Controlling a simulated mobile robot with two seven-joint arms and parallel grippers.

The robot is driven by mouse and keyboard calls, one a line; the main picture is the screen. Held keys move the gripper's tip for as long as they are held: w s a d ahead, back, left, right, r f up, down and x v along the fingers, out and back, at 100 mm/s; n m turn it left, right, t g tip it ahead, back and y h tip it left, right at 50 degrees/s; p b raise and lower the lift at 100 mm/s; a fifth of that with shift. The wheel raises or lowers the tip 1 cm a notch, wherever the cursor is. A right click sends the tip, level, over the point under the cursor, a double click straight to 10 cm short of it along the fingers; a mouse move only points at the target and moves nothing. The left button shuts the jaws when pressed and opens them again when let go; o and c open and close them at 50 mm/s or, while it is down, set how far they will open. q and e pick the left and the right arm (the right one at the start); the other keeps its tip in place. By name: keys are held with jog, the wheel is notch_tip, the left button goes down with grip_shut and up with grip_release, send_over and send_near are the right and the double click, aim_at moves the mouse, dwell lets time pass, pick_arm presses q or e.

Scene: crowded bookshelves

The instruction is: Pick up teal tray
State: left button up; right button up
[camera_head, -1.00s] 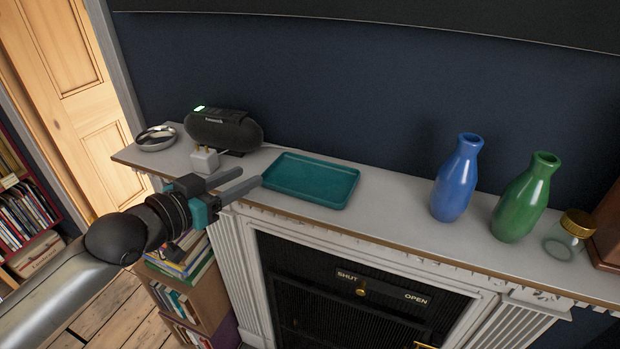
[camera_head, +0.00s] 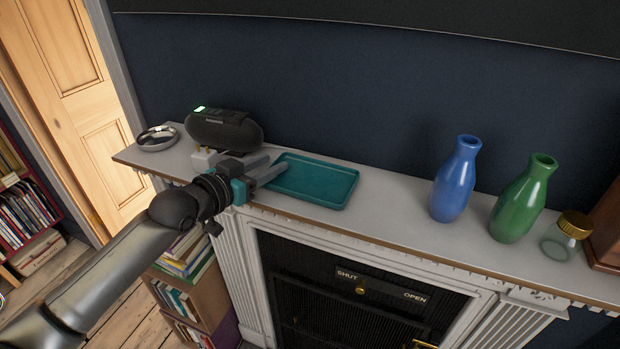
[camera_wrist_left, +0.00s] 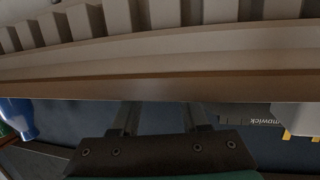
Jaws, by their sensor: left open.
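The teal tray (camera_head: 318,183) is a shallow rectangle with rounded corners, lying flat on the white mantel shelf (camera_head: 385,208). My left gripper (camera_head: 277,166) is open, its two grey fingers pointing at the tray's left end. The fingertips overlap the tray's left edge in the head view; I cannot tell whether they touch it. In the left wrist view the fingers (camera_wrist_left: 160,116) show apart, reaching toward the shelf edge (camera_wrist_left: 160,85), with nothing visible between them but dark wall. The tray cannot be made out there. My right gripper is not in view.
A black speaker (camera_head: 224,130), a white plug adapter (camera_head: 204,158) and a metal bowl (camera_head: 156,138) stand left of the tray. A blue vase (camera_head: 455,180), a green vase (camera_head: 523,200) and a jar (camera_head: 566,237) stand right. The shelf between tray and blue vase is clear.

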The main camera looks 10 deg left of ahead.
pick_arm(q)
jog(key=shift+w, duration=0.1)
grip_shut()
dwell(0.3)
dwell(1.1)
